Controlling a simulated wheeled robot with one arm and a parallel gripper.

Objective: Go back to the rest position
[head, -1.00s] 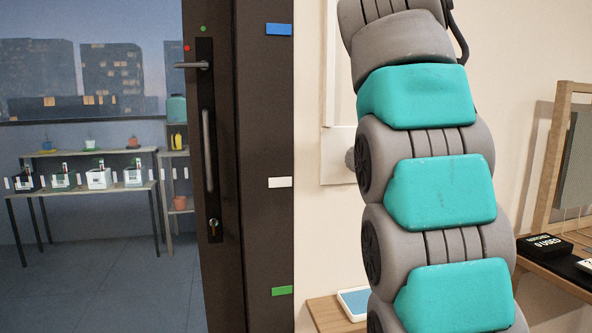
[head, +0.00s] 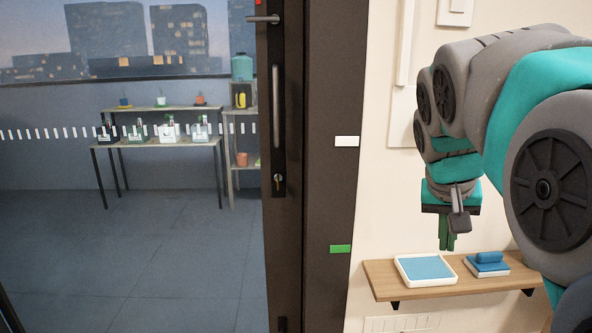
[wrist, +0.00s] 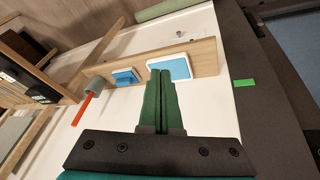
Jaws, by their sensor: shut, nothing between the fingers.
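My gripper (head: 447,243) hangs from my folded arm at the right of the head view, fingers pointing down. Its green fingers are together with nothing between them. It appears in front of the wall, above the wooden shelf in the picture. In the wrist view my gripper (wrist: 160,78) also shows its two green fingers side by side and empty, with the shelf beyond the tips.
A wooden wall shelf (head: 390,285) holds a white tray with a blue surface (head: 427,268) and a blue block on a base (head: 488,262). A dark door frame (head: 325,180) stands left of the arm. A glass partition shows a room with bench and plants.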

